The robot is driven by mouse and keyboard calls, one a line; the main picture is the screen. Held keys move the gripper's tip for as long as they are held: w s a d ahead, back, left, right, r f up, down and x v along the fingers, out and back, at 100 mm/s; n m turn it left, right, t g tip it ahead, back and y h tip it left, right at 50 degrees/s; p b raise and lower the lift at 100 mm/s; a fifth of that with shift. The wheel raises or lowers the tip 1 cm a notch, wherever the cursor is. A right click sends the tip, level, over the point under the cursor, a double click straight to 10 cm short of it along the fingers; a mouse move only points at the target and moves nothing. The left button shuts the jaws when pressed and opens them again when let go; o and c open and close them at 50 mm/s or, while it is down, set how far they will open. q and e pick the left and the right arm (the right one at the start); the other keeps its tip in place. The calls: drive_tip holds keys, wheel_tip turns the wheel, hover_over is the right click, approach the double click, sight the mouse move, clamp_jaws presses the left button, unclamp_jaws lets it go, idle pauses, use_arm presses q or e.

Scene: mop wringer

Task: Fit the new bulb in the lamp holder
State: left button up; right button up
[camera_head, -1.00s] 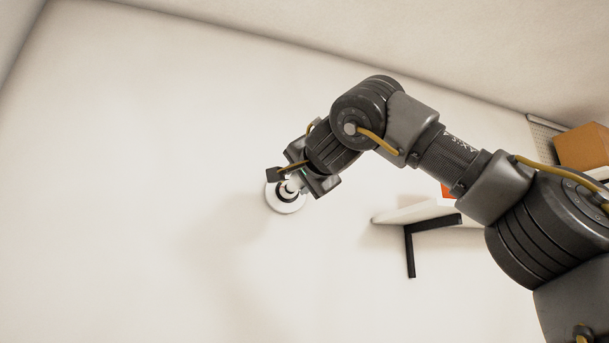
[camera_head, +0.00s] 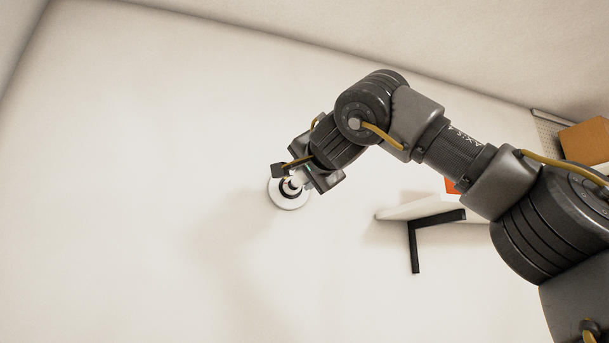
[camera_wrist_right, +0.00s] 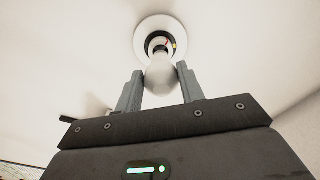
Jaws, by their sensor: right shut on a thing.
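The lamp holder (camera_head: 289,194) is a round white plate with a dark ring on the pale wall. It shows larger in the right wrist view (camera_wrist_right: 167,31). My right gripper (camera_wrist_right: 160,78) is shut on a white bulb (camera_wrist_right: 160,74), with one finger on each side of the glass. The bulb's narrow end points at the dark middle of the holder and overlaps it in the picture. I cannot tell whether it touches or sits inside. In the head view the right gripper (camera_head: 300,178) hides most of the bulb. My left gripper is not in view.
A white shelf (camera_head: 405,210) on a black bracket (camera_head: 414,245) sticks out to the right of the holder, below my right arm. An orange-brown box (camera_head: 585,143) stands at the far right. The wall left of the holder is bare.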

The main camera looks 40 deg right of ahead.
sight(299, 184)
drive_tip(key=shift+w+d, duration=0.1)
drive_tip(key=shift+w, duration=0.3)
drive_tip(key=shift+w+d, duration=0.1)
drive_tip(key=shift+w, duration=0.25)
drive_tip(key=shift+x, duration=0.85)
idle(1.0)
drive_tip(key=m, duration=0.6)
drive_tip(key=shift+w+r, duration=0.1)
drive_tip(key=shift+r, duration=0.1)
drive_tip(key=m, duration=0.4)
drive_tip(key=shift+r, duration=0.2)
drive_tip(key=o, duration=1.1)
